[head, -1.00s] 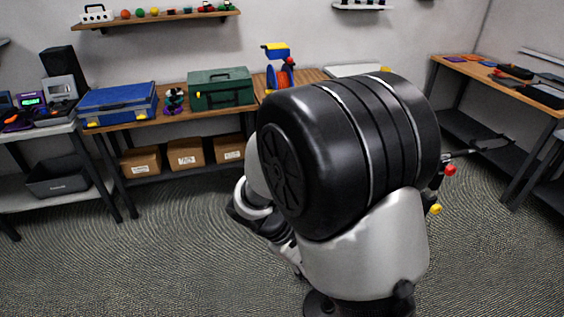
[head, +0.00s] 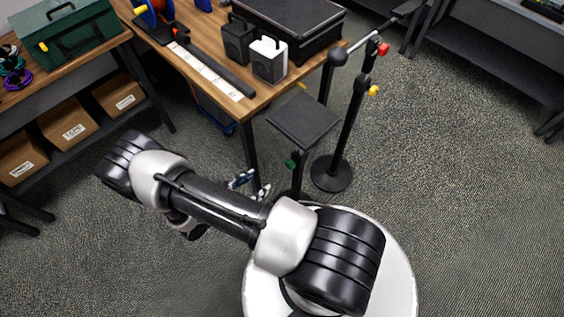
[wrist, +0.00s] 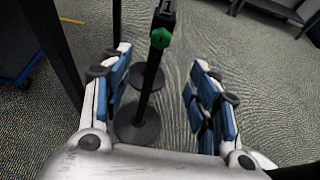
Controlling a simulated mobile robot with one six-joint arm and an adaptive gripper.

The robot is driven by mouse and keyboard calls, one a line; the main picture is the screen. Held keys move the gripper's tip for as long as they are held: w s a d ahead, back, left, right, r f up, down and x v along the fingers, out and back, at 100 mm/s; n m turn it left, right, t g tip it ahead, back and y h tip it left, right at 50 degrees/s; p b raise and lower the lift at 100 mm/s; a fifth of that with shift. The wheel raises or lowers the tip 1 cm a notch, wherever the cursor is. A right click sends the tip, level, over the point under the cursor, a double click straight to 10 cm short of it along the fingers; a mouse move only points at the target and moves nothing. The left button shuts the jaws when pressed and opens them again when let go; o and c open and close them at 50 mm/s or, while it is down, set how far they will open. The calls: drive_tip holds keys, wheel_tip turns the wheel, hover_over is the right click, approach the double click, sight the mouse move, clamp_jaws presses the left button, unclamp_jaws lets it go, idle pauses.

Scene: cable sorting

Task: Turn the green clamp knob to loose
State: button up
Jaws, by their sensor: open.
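The green clamp knob (head: 290,163) sits on a dark upright post below a flat dark square plate (head: 303,122) in the head view. In the wrist view the green knob (wrist: 160,38) faces me on the post, near the top centre, seen between my fingers. My gripper (wrist: 160,92) is open and empty, with its blue-padded fingers spread to either side. In the head view my gripper (head: 251,186) is partly hidden by my arm, to the left of and a little lower than the green knob. It appears apart from the knob.
A tall stand (head: 352,128) carries a red knob (head: 384,48) and a yellow knob (head: 373,90) right of the green one. Open carpet lies to the right.

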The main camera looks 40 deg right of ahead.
sight(288, 166)
drive_tip(key=b+x, duration=0.4)
drive_tip(key=x, duration=1.2)
drive_tip(key=shift+s+d+f, duration=0.15)
drive_tip(key=shift+c, duration=0.2)
drive_tip(key=c, duration=1)
drive_tip(key=shift+c, duration=0.2)
